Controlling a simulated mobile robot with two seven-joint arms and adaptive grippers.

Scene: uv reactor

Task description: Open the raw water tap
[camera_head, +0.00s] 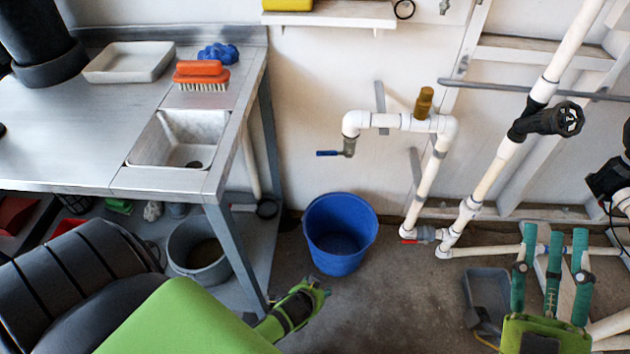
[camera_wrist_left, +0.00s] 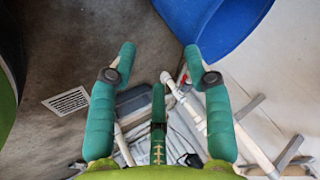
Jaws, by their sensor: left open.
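A white pipe tap (camera_head: 349,147) with a blue lever handle (camera_head: 328,153) sticks out from the wall pipework, above a blue bucket (camera_head: 340,238). The lever lies sideways, pointing left. My left gripper (camera_head: 316,288) is low, beside the bucket's front left and well below the tap; its fingers are small and partly hidden in the head view. In the left wrist view my left gripper (camera_wrist_left: 158,62) is spread open and empty, with the blue bucket (camera_wrist_left: 215,25) beyond the right finger. My right gripper (camera_head: 553,235) is at the lower right, fingers apart and empty.
A metal sink bench (camera_head: 80,150) stands at the left, with a brush (camera_head: 201,76) and tray (camera_head: 130,62). A red-handled valve (camera_head: 410,240) is low on the pipe. A black valve wheel (camera_head: 568,119) is at the right. A grey crate (camera_head: 485,290) lies near the right gripper.

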